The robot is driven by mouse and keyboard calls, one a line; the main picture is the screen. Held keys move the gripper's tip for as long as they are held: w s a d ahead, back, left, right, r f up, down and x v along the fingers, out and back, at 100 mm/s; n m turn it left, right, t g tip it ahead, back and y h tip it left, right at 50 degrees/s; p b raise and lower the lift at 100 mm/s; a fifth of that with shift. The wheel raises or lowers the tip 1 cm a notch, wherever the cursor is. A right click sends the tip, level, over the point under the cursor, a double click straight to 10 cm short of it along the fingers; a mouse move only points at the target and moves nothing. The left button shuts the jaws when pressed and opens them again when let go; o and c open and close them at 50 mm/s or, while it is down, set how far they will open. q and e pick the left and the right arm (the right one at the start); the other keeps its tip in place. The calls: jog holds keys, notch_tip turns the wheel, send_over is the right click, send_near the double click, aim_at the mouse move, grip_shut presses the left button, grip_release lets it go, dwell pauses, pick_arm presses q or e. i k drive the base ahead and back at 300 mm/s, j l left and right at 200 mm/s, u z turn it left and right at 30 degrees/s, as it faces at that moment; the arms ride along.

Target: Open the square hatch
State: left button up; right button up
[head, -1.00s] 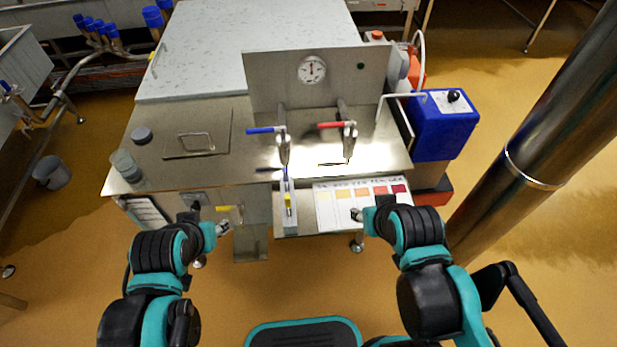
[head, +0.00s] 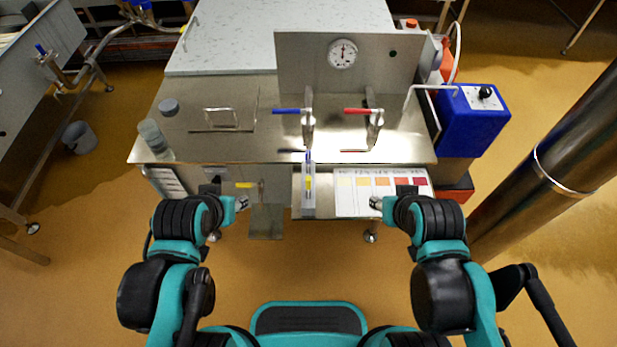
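The square hatch (head: 244,99) is a flat steel panel at the left of the steel worktop, with a raised wire handle (head: 221,118) on it. It lies flush and closed. My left gripper (head: 241,203) is below the worktop's front edge, in front of the cabinet and nearer to me than the hatch, touching nothing that I can see. My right gripper (head: 377,203) is near the front edge of the colour chart, well to the right of the hatch. Both fingertips are small and partly hidden by my wrists, so their opening does not show clearly.
A glass beaker (head: 154,138) and a grey round cap (head: 169,107) stand left of the hatch. Blue (head: 287,111) and red (head: 357,111) tap levers stand to its right, before a gauge panel (head: 300,72). A yellow-handled valve (head: 247,185) sticks out below the worktop.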

aim_at(217, 109)
jog(key=i+j, duration=0.65)
jog(key=i, duration=0.2)
jog(key=j+u, duration=0.05)
